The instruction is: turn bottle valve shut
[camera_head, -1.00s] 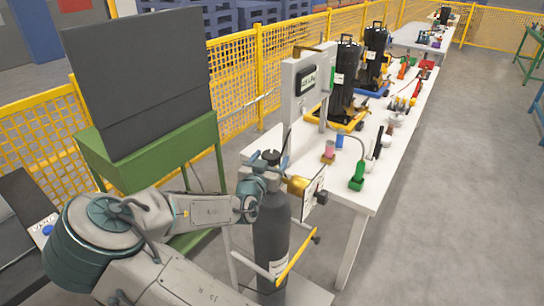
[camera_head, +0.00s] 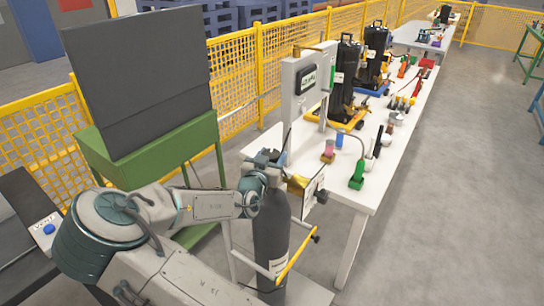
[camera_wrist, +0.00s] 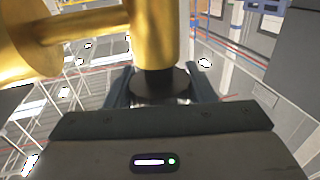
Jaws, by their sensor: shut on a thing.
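A dark grey gas bottle (camera_head: 272,235) stands upright on a low stand beside the front end of the white table. Its brass valve body (camera_head: 297,184) shows near the top in the head view. In the wrist view the brass body (camera_wrist: 150,30) fills the upper left. A dark round valve knob (camera_wrist: 160,88) sits between my gripper's fingers (camera_wrist: 160,86), one on each side. My gripper (camera_head: 264,159) is at the bottle's top in the head view, shut on the knob. The gripper largely hides the knob there.
A grey panel box with a display (camera_head: 308,82) stands close behind. The white table (camera_head: 375,185) carries several fittings and black machines. A green stand with a dark board (camera_head: 145,80) is at left. The right floor is clear.

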